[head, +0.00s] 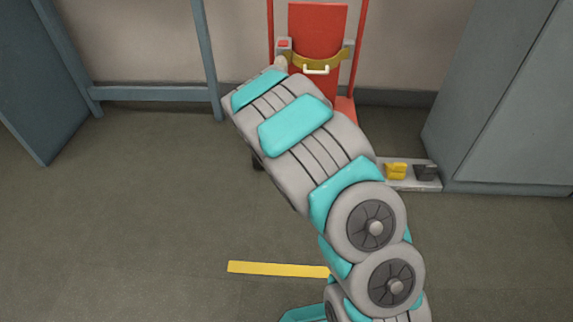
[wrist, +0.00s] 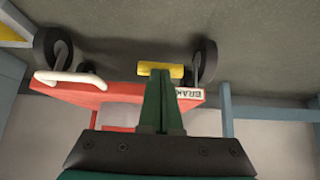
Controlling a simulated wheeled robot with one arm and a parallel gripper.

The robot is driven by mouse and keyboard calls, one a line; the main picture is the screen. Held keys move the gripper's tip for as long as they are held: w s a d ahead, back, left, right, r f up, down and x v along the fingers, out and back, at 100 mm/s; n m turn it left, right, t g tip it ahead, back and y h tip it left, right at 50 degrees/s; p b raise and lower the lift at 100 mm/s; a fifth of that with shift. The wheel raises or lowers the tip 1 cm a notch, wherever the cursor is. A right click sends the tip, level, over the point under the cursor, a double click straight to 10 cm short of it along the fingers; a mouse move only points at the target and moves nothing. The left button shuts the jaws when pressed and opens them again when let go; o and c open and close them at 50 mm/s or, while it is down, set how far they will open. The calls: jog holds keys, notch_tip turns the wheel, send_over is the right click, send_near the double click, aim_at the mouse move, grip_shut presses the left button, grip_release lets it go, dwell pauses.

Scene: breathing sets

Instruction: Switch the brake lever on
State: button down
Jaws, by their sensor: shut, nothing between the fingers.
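The red cart (head: 318,35) stands against the back wall in the head view. In the wrist view its red body (wrist: 115,98) shows at an odd angle, with a partly hidden label reading "BRAK" (wrist: 188,93). A yellow bar (wrist: 176,71) next to this label looks like the brake lever; whether it is on or off I cannot tell. My gripper (wrist: 160,76) is shut and empty, its green fingertips overlapping the yellow bar in the picture. Whether they touch it I cannot tell. In the head view my arm hides the gripper and the cart's lower left side.
A white handle (wrist: 70,77) and dark wheels (wrist: 204,61) show on the cart. Grey cabinets (head: 510,100) stand at the right. A blue-grey frame (head: 160,93) is at the left. A low ledge with yellow and dark blocks (head: 397,170) lies right of my arm. Floor at left is clear.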

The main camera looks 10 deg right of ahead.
jog(key=shift+f, duration=0.45)
dwell(0.4)
jog(key=p+v, duration=0.1)
jog(key=v, duration=1.2)
jog(key=shift+s+p, duration=0.25)
jog(key=shift+p, duration=0.15)
jog(key=shift+a, duration=0.1)
